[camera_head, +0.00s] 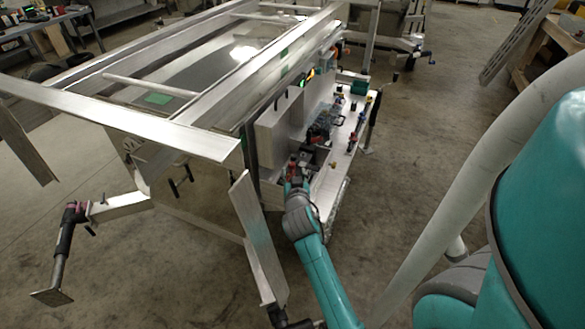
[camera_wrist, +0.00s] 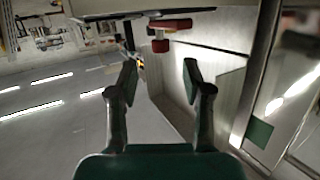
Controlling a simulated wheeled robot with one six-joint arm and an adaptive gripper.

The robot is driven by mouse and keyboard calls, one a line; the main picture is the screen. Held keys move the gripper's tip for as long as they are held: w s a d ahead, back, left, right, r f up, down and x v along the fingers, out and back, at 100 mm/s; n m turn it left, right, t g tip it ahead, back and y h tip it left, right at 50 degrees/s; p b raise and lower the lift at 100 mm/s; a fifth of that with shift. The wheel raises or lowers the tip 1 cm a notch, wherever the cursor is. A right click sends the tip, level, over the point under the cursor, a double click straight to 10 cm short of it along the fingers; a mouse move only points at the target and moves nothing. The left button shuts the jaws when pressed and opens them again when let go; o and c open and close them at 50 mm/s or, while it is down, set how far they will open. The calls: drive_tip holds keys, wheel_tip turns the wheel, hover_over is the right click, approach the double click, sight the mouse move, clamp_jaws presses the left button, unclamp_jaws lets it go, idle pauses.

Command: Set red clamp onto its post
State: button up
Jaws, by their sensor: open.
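A red clamp-like object (camera_wrist: 170,25) shows at the top middle of the wrist view, with a smaller red block (camera_wrist: 160,46) below it. It lies beyond my fingertips, and neither finger touches it. My gripper (camera_wrist: 158,72) is open, with its two fingers wide apart and nothing between them. In the camera_head view, my gripper (camera_head: 296,182) is over the near end of the workbench, close to a small red object (camera_head: 292,167). My arm partly hides that spot. I cannot make out which post belongs to the clamp.
A pale workbench (camera_head: 331,178) carries several tools and small items, with a dark green box (camera_head: 360,87) at its far end. The aluminium trailer frame (camera_head: 215,145) stands along its left side. The concrete floor (camera_head: 430,125) to the right is clear.

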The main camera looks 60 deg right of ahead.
drive_tip(key=shift+v, duration=2.55)
